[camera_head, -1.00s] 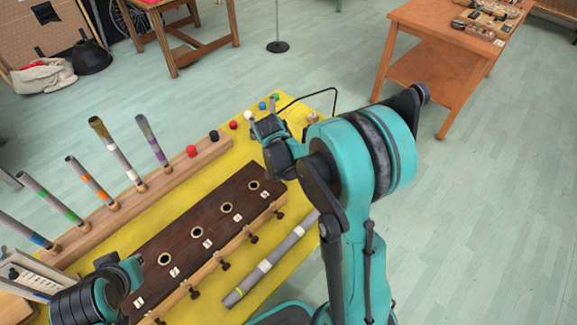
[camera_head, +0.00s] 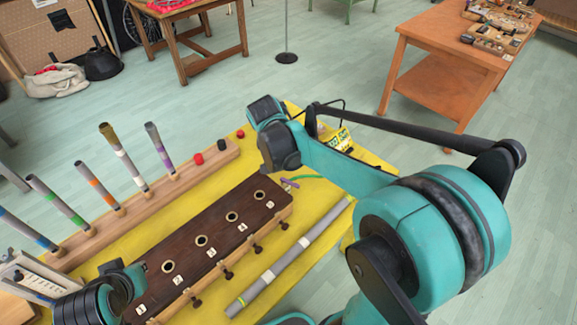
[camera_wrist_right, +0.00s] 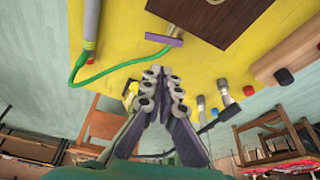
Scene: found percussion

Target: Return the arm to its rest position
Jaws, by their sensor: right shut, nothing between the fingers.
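My right arm reaches in from the lower right of the head view, its wrist (camera_head: 268,120) over the far part of the yellow table (camera_head: 185,225). In the right wrist view my right gripper (camera_wrist_right: 157,72) has its fingers together with nothing between them, above the yellow surface. Its fingers are hidden in the head view. Part of my left arm (camera_head: 95,300) shows at the lower left, beside the dark wooden board; its gripper cannot be seen.
The dark board (camera_head: 185,245) has several ringed holes. A grey tube (camera_head: 290,258) lies in front of it. A wooden rack (camera_head: 150,203) holds several upright tubes behind. A purple piece (camera_wrist_right: 165,39) with a green cord (camera_wrist_right: 95,80) lies near the gripper. An orange-brown table (camera_head: 445,78) stands at back right.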

